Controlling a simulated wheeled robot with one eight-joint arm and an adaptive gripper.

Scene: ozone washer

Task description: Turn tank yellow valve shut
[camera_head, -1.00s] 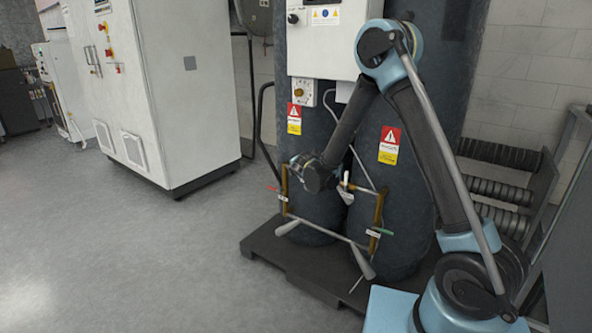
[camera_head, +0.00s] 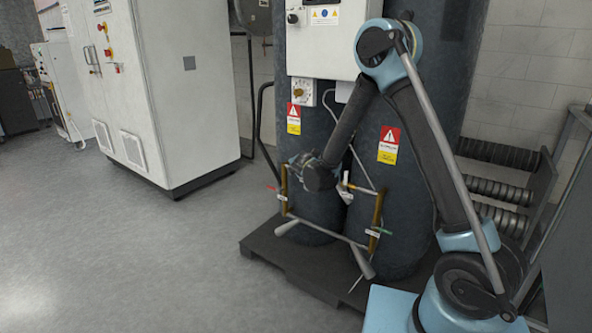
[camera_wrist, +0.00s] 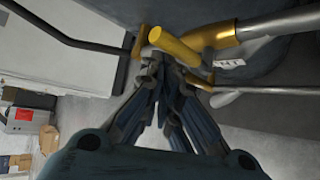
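The yellow valve handle (camera_wrist: 176,45), a short rounded bar, shows at the top middle of the wrist view, beside a brass pipe fitting (camera_wrist: 222,34). My gripper (camera_wrist: 167,62) reaches up to it with its fingertips close together, right at the handle's lower side. I cannot tell whether the fingers grip the handle or only lie beside it. In the head view my gripper (camera_head: 299,162) is at the upper end of the left brass pipe (camera_head: 284,187), in front of the dark tanks (camera_head: 407,208). The yellow handle is not clear there.
A red lever (camera_head: 272,188), a white lever (camera_head: 345,187) and a green lever (camera_head: 382,231) are on the pipework close by. The tanks stand on a dark pallet (camera_head: 262,249). A white cabinet (camera_head: 185,100) stands to the left, with open floor before it.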

